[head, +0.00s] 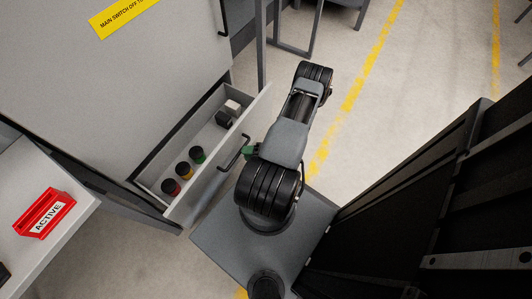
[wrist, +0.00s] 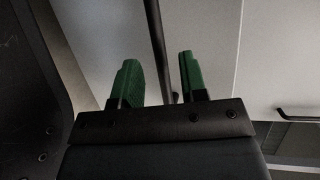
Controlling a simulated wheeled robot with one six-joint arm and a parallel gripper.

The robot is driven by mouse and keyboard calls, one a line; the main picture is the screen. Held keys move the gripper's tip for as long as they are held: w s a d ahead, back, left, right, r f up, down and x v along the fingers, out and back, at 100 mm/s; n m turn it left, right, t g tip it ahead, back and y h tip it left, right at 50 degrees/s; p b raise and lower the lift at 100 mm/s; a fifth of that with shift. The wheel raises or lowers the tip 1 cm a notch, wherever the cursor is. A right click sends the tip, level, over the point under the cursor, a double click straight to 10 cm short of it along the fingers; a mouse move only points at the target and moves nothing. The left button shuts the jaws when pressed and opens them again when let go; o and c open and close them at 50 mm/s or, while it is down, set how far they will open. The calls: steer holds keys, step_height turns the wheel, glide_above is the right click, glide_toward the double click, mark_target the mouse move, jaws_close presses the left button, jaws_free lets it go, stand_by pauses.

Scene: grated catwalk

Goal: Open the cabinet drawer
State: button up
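The cabinet drawer (head: 203,182) stands pulled out from the grey cabinet (head: 150,75) in the head view, with its inside showing. Its dark bar handle (head: 233,160) is on the front face. My gripper (head: 248,152) is at the upper end of this handle, with its green fingers partly hidden by my arm. In the wrist view, the two green fingers (wrist: 160,82) stand apart, and a dark bar (wrist: 156,40) runs between them with gaps on both sides. I cannot tell for sure that this bar is the drawer handle.
The drawer holds several small jars (head: 183,170) and small dark and white items (head: 227,113). A shelf with a red "ACTIVE" box (head: 44,213) is at the lower left. A dark ribbed structure (head: 430,190) fills the right. Open floor with yellow lines (head: 350,103) lies beyond my arm.

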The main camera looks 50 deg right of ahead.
steer(key=p+v, duration=0.1)
steer(key=v, duration=0.8)
steer(key=shift+s+d, duration=0.15)
steer(key=shift+s, duration=0.15)
steer(key=w+a+r+n+g+p, duration=0.1)
steer(key=w+r+n+g+p, duration=0.3)
steer(key=r, duration=0.7)
steer(key=w+a+r+n+g+y+p, duration=0.1)
steer(key=w+a+r+n+g+p, duration=0.15)
steer(key=r+g+p, duration=0.65)
steer(key=w+a+r+n+p, duration=0.15)
steer(key=w+r, duration=0.25)
steer(key=r, duration=1)
steer(key=a+r+n+t+h+p, duration=0.1)
steer(key=a+r+h+p, duration=0.2)
steer(key=r, duration=0.8)
steer(key=a+r+n+t+h+p, duration=0.1)
steer(key=a+r+n+h+p, duration=0.1)
steer(key=a+r+p, duration=0.4)
steer(key=a+r+n+h+p, duration=0.2)
steer(key=a+r+p, duration=0.3)
steer(key=r, duration=1.1)
steer(key=shift+w+a+t+h, duration=0.2)
steer(key=shift+a+t+h, duration=0.2)
steer(key=shift+a+h, duration=0.5)
steer(key=shift+a+f, duration=0.1)
steer(key=shift+a, duration=0.05)
